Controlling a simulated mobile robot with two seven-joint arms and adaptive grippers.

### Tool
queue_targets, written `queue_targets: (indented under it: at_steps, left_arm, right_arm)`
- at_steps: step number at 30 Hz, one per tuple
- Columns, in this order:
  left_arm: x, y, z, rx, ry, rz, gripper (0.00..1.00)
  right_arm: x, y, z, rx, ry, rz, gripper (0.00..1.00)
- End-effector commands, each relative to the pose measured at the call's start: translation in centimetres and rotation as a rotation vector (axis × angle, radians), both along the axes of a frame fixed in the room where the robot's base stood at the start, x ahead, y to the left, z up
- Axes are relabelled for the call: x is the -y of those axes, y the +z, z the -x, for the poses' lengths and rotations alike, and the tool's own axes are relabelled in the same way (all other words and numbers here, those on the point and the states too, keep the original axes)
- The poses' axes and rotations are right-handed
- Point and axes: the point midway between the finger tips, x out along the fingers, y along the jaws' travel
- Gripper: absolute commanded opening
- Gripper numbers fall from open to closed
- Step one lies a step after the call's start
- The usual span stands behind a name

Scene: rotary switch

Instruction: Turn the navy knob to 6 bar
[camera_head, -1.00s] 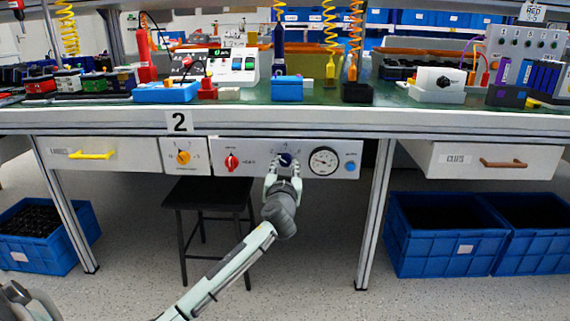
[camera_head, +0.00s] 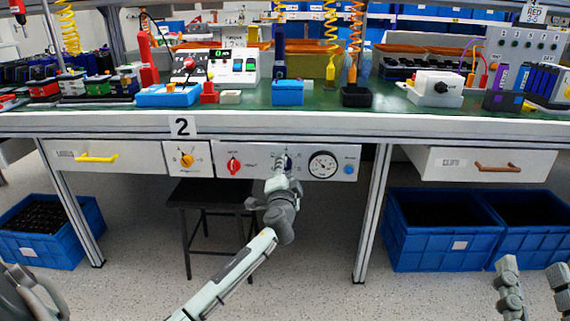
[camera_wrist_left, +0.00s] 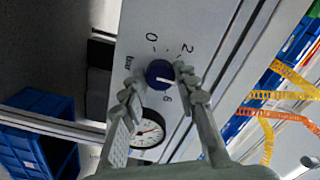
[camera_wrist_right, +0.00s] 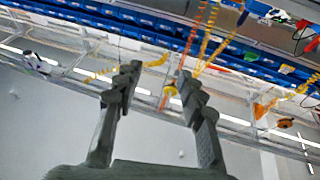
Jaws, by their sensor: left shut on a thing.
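The navy knob (camera_wrist_left: 159,73) is on a light panel under the bench, with 0, 2, 6 and "bar" printed around it. A pale mark on its face points right in the left wrist view, on the side between the 2 and the 6; its exact reading is hard to tell. My left gripper (camera_wrist_left: 156,83) has a finger on either side of the knob and is shut on it. In the head view the left gripper (camera_head: 284,168) hides most of the knob (camera_head: 288,161). My right gripper (camera_head: 534,282) is open and empty at the bottom right; its spread fingers show in the right wrist view (camera_wrist_right: 154,88).
A round gauge (camera_head: 323,165) and blue button (camera_head: 349,169) sit right of the knob. A red knob (camera_head: 234,166) and an orange knob (camera_head: 186,160) are to its left. A black stool (camera_head: 206,193) stands below. Blue crates (camera_head: 440,231) stand on the floor at right.

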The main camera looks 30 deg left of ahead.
Motion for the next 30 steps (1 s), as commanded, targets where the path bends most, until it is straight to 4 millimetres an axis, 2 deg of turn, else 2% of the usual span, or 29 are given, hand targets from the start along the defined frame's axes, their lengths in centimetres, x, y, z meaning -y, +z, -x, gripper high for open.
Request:
queue_targets:
  at_steps: [6,14,21,25,30]
  left_arm:
    - [0.0,0.2,0.0,-0.111,-0.001,-0.176,0.01]
    - [0.0,0.3,0.0,-0.239,-0.001,-0.387,0.01]
    - [0.0,0.3,0.0,-0.356,-0.001,-0.577,0.01]
    - [0.0,0.3,0.0,-0.411,-0.001,-0.665,0.01]
    - [0.0,0.2,0.0,-0.470,-0.001,-0.762,0.01]
  right_arm:
    - [1.9,-5.9,-1.9,-0.280,-0.049,0.146,0.40]
    - [5.9,-13.5,-1.4,-0.630,-0.122,0.304,0.40]
    - [10.9,-19.3,1.8,-0.957,-0.200,0.423,0.40]
    - [13.5,-21.5,4.3,-1.120,-0.241,0.472,0.40]
    - [16.2,-23.2,7.5,-1.297,-0.287,0.517,0.40]
